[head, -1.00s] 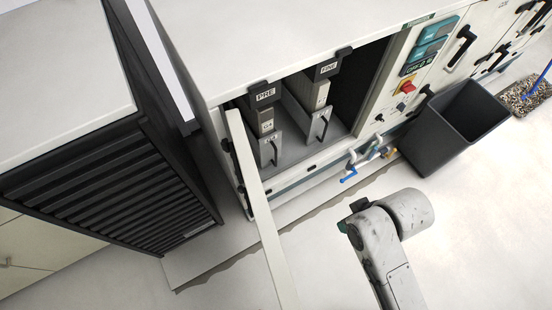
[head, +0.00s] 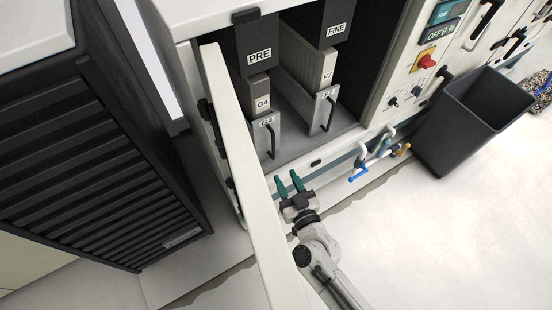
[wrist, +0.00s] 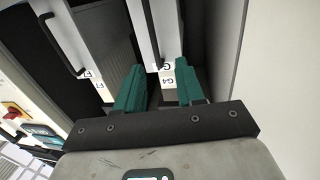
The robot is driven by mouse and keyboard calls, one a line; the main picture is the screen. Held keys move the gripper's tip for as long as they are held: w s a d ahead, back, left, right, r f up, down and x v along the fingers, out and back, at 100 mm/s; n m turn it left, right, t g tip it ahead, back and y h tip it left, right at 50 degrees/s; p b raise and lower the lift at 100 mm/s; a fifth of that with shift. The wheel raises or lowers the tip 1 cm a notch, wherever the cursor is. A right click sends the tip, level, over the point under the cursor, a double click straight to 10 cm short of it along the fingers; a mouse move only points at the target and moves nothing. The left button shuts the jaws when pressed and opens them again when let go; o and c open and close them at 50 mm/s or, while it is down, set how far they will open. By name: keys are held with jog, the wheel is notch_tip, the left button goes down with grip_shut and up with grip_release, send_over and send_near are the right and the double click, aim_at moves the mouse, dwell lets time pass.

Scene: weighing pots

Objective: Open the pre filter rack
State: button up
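The pre filter rack (head: 258,100) stands in the open cabinet bay, with a dark PRE plate on top, a G4 label and a pale front with a black upright bar handle (head: 271,141). My gripper (head: 289,184) is in front of and below that handle, apart from it. Its two green fingers are spread with nothing between them. In the wrist view the fingers (wrist: 158,88) point at the pre filter rack, and the G4 label (wrist: 168,80) shows between them. How far the rack's front is from the fingertips is hard to tell.
The FINE rack (head: 313,80) with its own handle stands right of the PRE rack. The open white cabinet door (head: 245,170) stands close left of my arm. Pipes with blue and yellow valve levers (head: 375,165) and a black bin (head: 465,120) are to the right.

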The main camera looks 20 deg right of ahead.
aim_at(274, 147)
jog(key=shift+m+h, duration=0.3)
jog(key=shift+h, duration=0.1)
jog(key=w, duration=0.3)
jog(key=w+b, duration=0.1)
jog(key=w, duration=0.3)
jog(key=w+d+b, duration=0.1)
jog(key=w, duration=0.2)
jog(key=shift+w+d+f, duration=0.1)
jog(key=shift+w+f, duration=0.2)
jog(key=shift+w, duration=0.05)
jog(key=shift+c, duration=0.2)
grip_shut()
